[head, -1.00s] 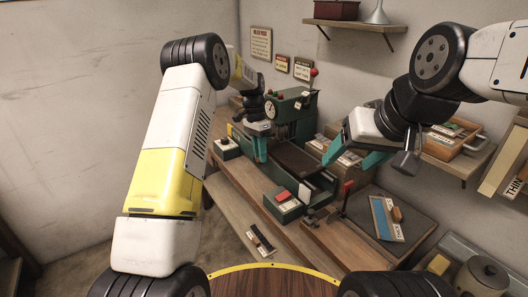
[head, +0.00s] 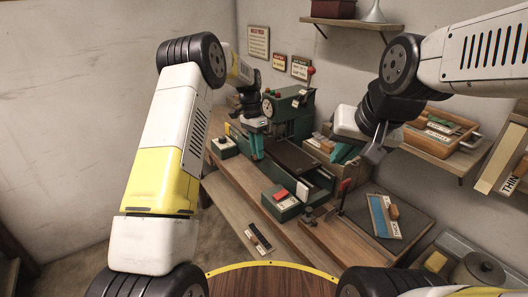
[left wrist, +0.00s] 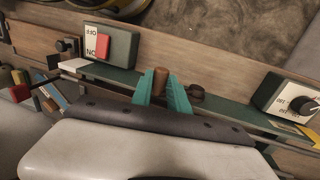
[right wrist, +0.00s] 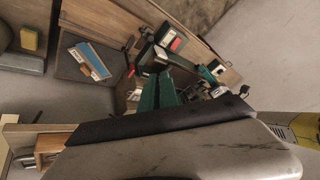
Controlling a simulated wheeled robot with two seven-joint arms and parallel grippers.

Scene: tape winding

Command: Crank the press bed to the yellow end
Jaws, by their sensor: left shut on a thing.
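The teal press (head: 288,105) stands on the wooden bench, with its long dark bed (head: 295,158) on a teal base. A yellow mark (head: 228,129) shows at the bench's far left end; a yellow patch (left wrist: 308,132) also shows beside the dial box in the left wrist view. My left gripper (head: 256,146) is at the base's left side. In the left wrist view its teal fingers are shut around a brown upright crank knob (left wrist: 160,80). My right gripper (head: 346,154) hangs right of the bed, holding nothing visible; its finger gap is unclear.
A switch box with a red rocker (head: 282,195) sits at the near end of the press. A dial box (head: 223,147) sits at the far left. A red-handled lever (head: 344,187) and a grey mat (head: 405,222) lie to the near right. Shelves with a wooden tray (head: 440,133) line the right wall.

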